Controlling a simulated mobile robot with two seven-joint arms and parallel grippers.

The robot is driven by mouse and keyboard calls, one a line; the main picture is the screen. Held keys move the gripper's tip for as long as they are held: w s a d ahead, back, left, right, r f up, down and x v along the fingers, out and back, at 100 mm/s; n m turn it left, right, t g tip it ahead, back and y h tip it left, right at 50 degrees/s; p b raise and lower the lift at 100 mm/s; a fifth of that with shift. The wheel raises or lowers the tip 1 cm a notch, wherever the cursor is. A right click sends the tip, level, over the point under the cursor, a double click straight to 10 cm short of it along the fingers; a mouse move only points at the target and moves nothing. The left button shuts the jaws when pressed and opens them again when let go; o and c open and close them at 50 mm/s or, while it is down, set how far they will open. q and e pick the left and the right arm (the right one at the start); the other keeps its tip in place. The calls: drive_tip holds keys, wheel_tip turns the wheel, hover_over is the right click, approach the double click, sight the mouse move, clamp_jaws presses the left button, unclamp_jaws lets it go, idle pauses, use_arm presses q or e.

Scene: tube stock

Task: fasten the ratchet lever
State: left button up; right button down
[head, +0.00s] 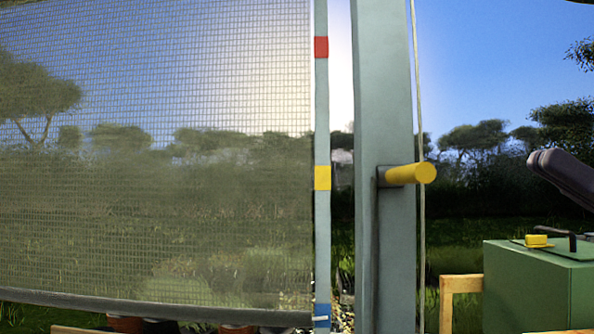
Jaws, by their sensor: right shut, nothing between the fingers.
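A yellow round-ended handle (411,174) sticks out to the right from a dark plate on the thick grey-green post (384,90). It looks like the ratchet lever's grip, but I cannot tell its latch state. My right gripper (537,161) shows at the right edge as dark, rounded fingers lying together, shut and empty. It is to the right of the yellow handle and apart from it, above the green box. Most of the right arm is out of the frame. My left gripper is not in view.
A mesh screen (160,160) fills the left, with a dark bottom bar (150,305). A thin banded pole (321,110) and a cord (421,230) flank the post. A green box (530,285) with a yellow piece (538,241) and dark bar stands lower right, beside a wooden frame (446,300).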

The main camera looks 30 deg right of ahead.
sight(404, 175)
drive_tip(key=p+x, duration=0.5)
drive_tip(key=x, duration=0.4)
drive_tip(key=f, duration=0.1)
drive_tip(key=a+f, duration=0.1)
drive_tip(key=w+f, duration=0.1)
drive_tip(key=shift+a+f, duration=0.25)
drive_tip(key=shift+f+n+g+b, duration=0.2)
drive_tip(key=shift+n+g+b, duration=0.1)
drive_tip(key=shift+n+b, duration=0.3)
drive_tip(key=shift+f+n+g+y+b, duration=0.2)
drive_tip(key=shift+n+g+y+b, duration=0.15)
drive_tip(key=shift+n+g, duration=0.2)
